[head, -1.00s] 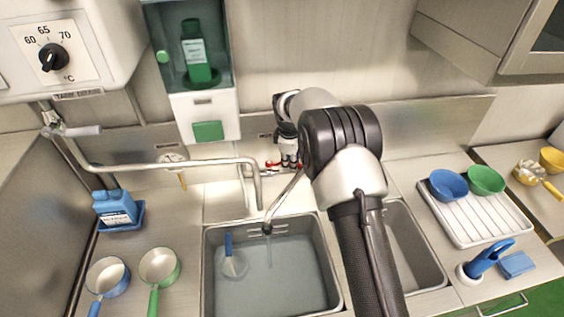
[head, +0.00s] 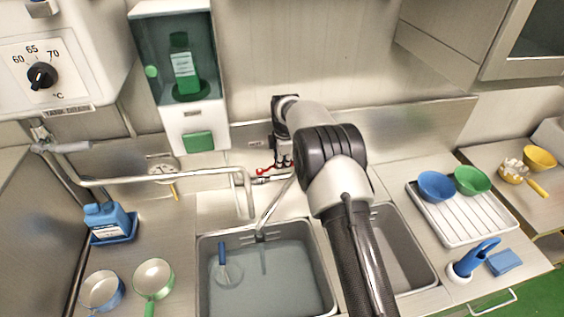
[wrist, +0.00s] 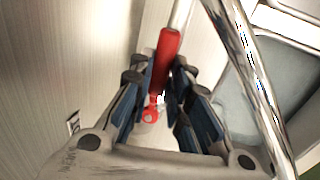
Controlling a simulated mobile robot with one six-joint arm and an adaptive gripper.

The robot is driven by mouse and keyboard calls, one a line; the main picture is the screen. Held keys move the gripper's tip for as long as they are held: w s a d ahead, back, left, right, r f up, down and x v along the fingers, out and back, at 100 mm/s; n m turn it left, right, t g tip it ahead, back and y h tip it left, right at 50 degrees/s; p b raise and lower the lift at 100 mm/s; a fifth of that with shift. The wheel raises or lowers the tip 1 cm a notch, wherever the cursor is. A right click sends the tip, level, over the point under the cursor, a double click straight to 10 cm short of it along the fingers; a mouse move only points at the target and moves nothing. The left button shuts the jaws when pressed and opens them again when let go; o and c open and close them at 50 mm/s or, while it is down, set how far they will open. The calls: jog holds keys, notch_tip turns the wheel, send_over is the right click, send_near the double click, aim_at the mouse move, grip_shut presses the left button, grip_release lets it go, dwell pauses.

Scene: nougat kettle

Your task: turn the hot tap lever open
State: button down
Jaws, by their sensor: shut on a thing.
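The red tap lever (head: 265,170) is at the wall behind the sinks in the head view, beside my gripper (head: 284,160). In the wrist view the red lever (wrist: 165,62) lies between the two fingers of my gripper (wrist: 158,85), which is shut on it. A round red part (wrist: 151,116) shows beyond the lever's lower end. The swivel spout (head: 277,205) reaches over the left sink, and a thin stream of water (head: 264,261) falls from it. The tap body is mostly hidden behind my gripper.
The left sink (head: 205,275) holds water and a blue-handled tool (head: 222,255). A large bent pipe (head: 165,178) runs left of the tap. A green soap dispenser (head: 190,130) hangs above it. A drying rack (head: 480,225) with bowls stands at right.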

jog(key=c, duration=1.5)
grip_release()
jog(key=r, duration=0.4)
jog(key=s+r, duration=0.1)
jog(key=r, duration=0.3)
jog(key=s+r, duration=0.1)
jog(key=r, duration=0.2)
jog(key=shift+s+d+r, duration=0.15)
jog(key=shift+d+r, duration=0.05)
jog(key=shift+r, duration=0.2)
